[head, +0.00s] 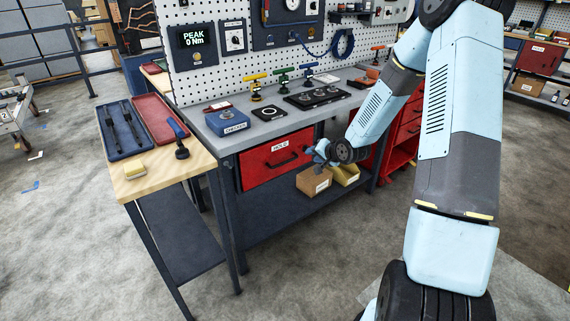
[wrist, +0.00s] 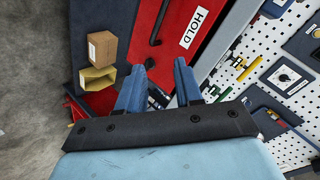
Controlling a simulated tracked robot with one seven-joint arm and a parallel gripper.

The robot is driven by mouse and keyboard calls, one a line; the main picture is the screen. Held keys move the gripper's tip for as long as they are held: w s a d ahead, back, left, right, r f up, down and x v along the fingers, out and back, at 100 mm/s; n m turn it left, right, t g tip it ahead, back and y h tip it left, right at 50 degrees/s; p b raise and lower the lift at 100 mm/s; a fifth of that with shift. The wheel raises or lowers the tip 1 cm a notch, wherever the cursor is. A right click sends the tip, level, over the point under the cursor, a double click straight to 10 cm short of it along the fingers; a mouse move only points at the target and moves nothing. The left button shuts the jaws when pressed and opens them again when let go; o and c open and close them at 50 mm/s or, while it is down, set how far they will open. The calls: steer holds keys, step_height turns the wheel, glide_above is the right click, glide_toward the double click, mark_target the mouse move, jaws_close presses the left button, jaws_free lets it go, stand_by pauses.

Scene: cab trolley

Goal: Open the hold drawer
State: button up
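The red hold drawer (head: 256,172) is under the workbench top, with a white HOLD label and a dark bar handle (head: 281,162). Its front looks flush with the bench, so it appears shut. My gripper (head: 318,158) is just right of the drawer front in the head view. In the wrist view my gripper (wrist: 159,66) has its two blue fingers apart with nothing held between them. The drawer front (wrist: 182,30) lies ahead of the fingertips, and the dark handle (wrist: 159,22) runs up from near the gap. I cannot tell whether the fingers touch anything.
A cardboard box (head: 313,181) and a yellow bin (head: 346,174) stand on the lower shelf beneath my gripper. A red cabinet (head: 408,122) is to the right. A wooden side table (head: 160,178) with trays stands left. Tools sit on the bench top (head: 262,130).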

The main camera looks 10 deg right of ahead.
mark_target(285, 162)
steer(key=shift+w+a+f+m+t+y, duration=0.7)
steer(key=shift+a+f+m+t+y, duration=0.85)
steer(key=shift+f+m, duration=2.35)
steer(key=shift+n+t, duration=0.25)
steer(key=shift+n, duration=0.65)
steer(key=x, duration=0.4)
steer(key=f+x, duration=0.1)
steer(key=x, duration=0.8)
steer(key=shift+w+f, duration=0.25)
steer(key=shift+f, duration=0.05)
jaws_close()
